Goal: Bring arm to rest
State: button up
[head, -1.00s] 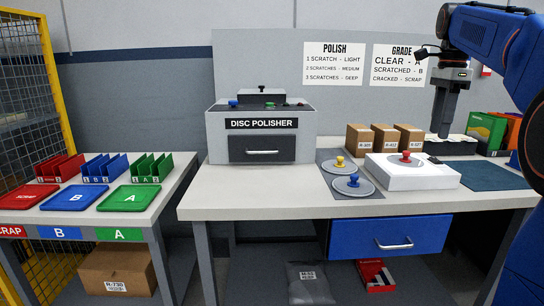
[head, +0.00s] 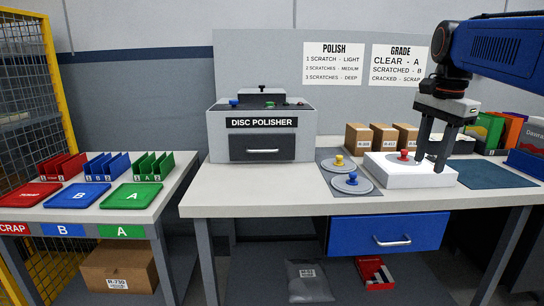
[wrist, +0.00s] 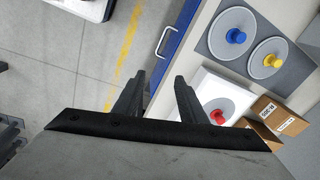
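My arm reaches in from the right in the head view. My gripper (head: 430,168) hangs fingers-down over the right part of the white block (head: 432,177), with its two fingers apart and nothing seen between them. The red-knobbed disc (head: 404,156) lies on the white block, just left of the fingers. Whether the fingers touch the block cannot be told.
Two grey discs with yellow (head: 339,161) and blue (head: 352,179) knobs lie on a grey mat. Small cardboard boxes (head: 383,138) stand behind. The disc polisher (head: 262,131) is left of them. The bench front centre is clear. Colored trays (head: 78,196) sit on the left table.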

jog(key=s+a+f+n+t, duration=0.1)
jog(key=s+a+f+n, duration=0.2)
jog(key=s+f, duration=0.4)
jog(key=s+a+f+n+t, duration=0.1)
jog(key=s+a+f+n, duration=0.2)
jog(key=s+f+n, duration=0.3)
jog(key=s+a+f+n+t, duration=0.1)
jog(key=s+a+f+n, duration=0.2)
jog(key=s+f, duration=0.6)
notch_tip(320, 180, down, 4)
jog(key=shift+f+n, duration=0.1)
jog(key=shift+n, duration=1.1)
